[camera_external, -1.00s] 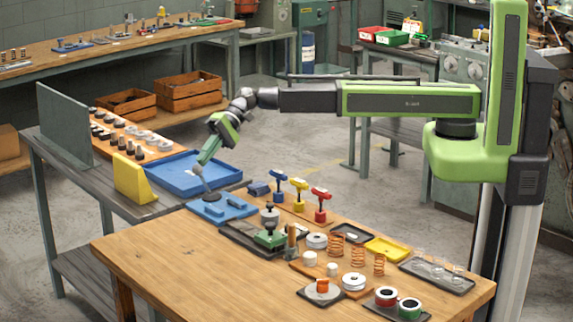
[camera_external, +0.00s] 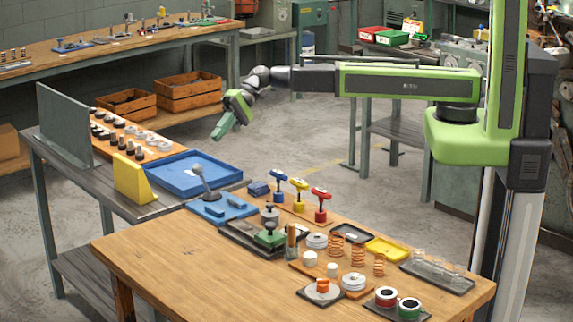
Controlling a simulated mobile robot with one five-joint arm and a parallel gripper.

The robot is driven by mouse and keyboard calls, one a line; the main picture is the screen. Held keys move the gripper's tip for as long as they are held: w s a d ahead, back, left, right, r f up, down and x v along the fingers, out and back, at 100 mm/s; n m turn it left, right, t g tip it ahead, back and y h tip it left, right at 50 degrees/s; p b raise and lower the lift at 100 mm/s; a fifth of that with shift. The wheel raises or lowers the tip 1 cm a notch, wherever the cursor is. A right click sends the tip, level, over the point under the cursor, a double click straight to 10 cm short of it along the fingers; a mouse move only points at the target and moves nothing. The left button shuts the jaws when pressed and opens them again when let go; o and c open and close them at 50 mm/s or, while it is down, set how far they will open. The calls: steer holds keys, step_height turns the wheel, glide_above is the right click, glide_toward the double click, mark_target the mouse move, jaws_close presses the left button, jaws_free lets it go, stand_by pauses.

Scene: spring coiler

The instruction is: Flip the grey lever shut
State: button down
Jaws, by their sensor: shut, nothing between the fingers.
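The grey lever (camera_external: 201,179) stands on a blue base plate (camera_external: 222,213) at the far left corner of the wooden bench. Its shaft rises from a dark round hub and leans a little to the left, with a grey knob on top. My gripper (camera_external: 219,134) is shut and empty. It hangs above and to the right of the lever's knob, apart from it, with its fingers pointing down and to the left.
A blue tray (camera_external: 187,180) and a yellow angled block (camera_external: 133,180) sit on the grey side table. Blue, yellow and red T-handles (camera_external: 320,203) stand on the bench to the right. The air around my gripper is clear.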

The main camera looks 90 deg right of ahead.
steer(key=p+v, duration=0.2)
steer(key=v, duration=0.3)
steer(key=shift+r, duration=0.25)
steer(key=s+d+f+n+g+h, duration=0.25)
steer(key=s+f+n+h, duration=0.2)
steer(key=s+f, duration=0.5)
steer(key=s+d+f+n+g+h, duration=0.2)
steer(key=s+d+h, duration=0.3)
steer(key=s+d, duration=0.4)
steer(key=shift+s+d+n+g, duration=0.2)
steer(key=shift+s+n+g, duration=0.25)
steer(key=shift+n+g, duration=0.3)
steer(key=shift+f+h, duration=0.1)
steer(key=shift+h, duration=0.15)
